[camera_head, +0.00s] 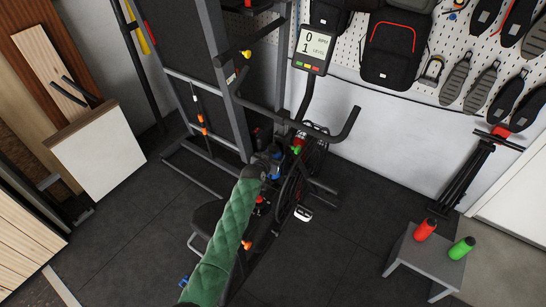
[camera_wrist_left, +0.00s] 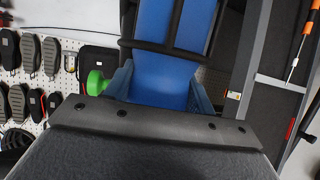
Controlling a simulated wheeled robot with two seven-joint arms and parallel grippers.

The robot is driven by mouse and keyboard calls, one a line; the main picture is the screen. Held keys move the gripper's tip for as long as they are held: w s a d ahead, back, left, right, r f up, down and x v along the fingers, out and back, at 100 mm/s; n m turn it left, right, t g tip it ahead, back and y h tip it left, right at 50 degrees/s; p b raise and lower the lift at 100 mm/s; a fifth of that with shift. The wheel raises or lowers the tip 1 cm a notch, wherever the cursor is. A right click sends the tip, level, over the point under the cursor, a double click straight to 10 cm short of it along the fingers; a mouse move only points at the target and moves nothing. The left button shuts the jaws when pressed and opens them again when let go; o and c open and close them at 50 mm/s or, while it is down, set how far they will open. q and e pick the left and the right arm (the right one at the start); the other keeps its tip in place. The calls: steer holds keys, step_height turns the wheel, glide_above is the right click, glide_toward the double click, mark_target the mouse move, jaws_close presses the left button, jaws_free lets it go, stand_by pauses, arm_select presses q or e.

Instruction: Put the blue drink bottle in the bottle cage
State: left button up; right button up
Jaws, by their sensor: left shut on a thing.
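The blue drink bottle (camera_wrist_left: 165,75) fills the upper middle of the left wrist view. My left gripper (camera_wrist_left: 163,97) is shut on it. Black bars that look like the bottle cage (camera_wrist_left: 160,48) cross in front of the bottle; I cannot tell how deep it sits in them. In the head view the bottle (camera_head: 275,154) shows small and blue at the end of my green-sleeved left arm, beside the exercise bike. The left gripper (camera_head: 266,166) is partly hidden there by the arm. My right gripper is not in view.
The exercise bike (camera_head: 300,185) and a rack frame (camera_head: 222,80) crowd the left gripper. A green knob-like part (camera_wrist_left: 96,83) is close to the bottle's left. A grey stool (camera_head: 430,258) holds red and green bottles at the right. Dark floor between is clear.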

arm_select(q)
steer(key=shift+s+d+r, duration=0.1)
steer(key=shift+s+r, duration=0.05)
steer(key=shift+r, duration=0.05)
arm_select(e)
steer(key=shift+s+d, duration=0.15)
arm_select(q)
steer(key=shift+f, duration=0.15)
steer(key=o, duration=1.2)
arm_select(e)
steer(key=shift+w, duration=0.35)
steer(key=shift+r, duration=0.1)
arm_select(q)
steer(key=shift+b+v, duration=0.45)
steer(key=shift+v, duration=0.65)
steer(key=b+v, duration=0.3)
steer(key=v, duration=0.7)
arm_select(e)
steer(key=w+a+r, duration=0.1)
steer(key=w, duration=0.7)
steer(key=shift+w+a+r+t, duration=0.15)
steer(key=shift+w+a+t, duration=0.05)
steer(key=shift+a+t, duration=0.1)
